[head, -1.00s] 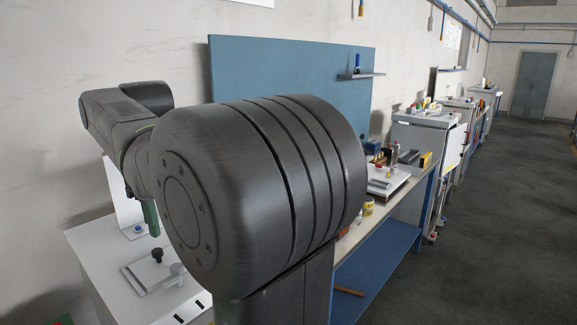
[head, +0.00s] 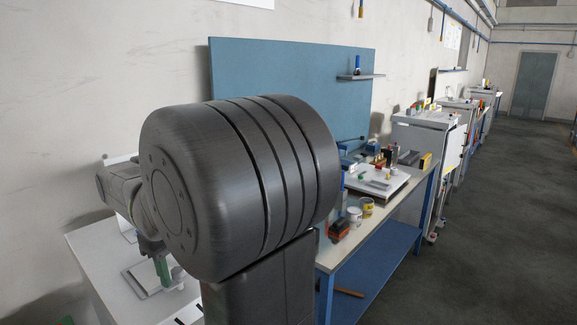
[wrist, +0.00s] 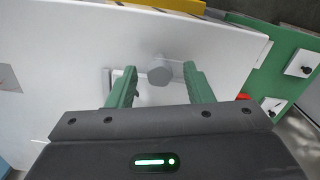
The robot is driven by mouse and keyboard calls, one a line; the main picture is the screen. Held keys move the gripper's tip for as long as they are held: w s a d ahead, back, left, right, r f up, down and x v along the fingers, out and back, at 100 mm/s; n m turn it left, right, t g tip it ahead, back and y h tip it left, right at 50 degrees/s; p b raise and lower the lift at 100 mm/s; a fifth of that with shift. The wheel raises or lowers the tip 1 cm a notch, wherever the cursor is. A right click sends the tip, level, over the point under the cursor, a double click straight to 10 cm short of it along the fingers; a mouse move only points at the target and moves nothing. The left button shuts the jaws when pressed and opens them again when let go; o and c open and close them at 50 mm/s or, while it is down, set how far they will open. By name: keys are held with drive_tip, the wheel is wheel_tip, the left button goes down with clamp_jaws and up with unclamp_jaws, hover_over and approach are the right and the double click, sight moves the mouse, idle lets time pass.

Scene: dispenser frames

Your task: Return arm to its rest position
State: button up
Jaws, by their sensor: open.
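My gripper (wrist: 160,85) shows in the wrist view with its two green fingers spread apart and nothing between them that I can tell is held. A grey round knob (wrist: 159,72) on a small fixture shows beyond the gap between the fingers. In the head view a green finger of my gripper (head: 161,268) shows low on the left, over the fixture plate (head: 140,279) on a white table. My own dark arm covers much of the head view and hides part of that table.
A blue workbench (head: 378,250) with jars, boxes and a white tray (head: 385,184) stands right of my arm, before a blue panel (head: 290,75). White cabinets (head: 425,133) line the wall behind it. The floor (head: 490,230) at the right is clear.

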drive_tip(key=m+b, duration=0.1)
drive_tip(key=m, duration=0.3)
drive_tip(key=shift+m+b, duration=0.3)
drive_tip(key=shift+m, duration=0.1)
drive_tip(key=m+b, duration=0.2)
drive_tip(key=m, duration=0.2)
drive_tip(key=shift+m, duration=0.3)
drive_tip(key=m+b, duration=0.3)
drive_tip(key=m, duration=0.3)
drive_tip(key=shift+r+m+b, duration=0.1)
drive_tip(key=shift+m+b, duration=0.65)
drive_tip(key=shift+m, duration=0.35)
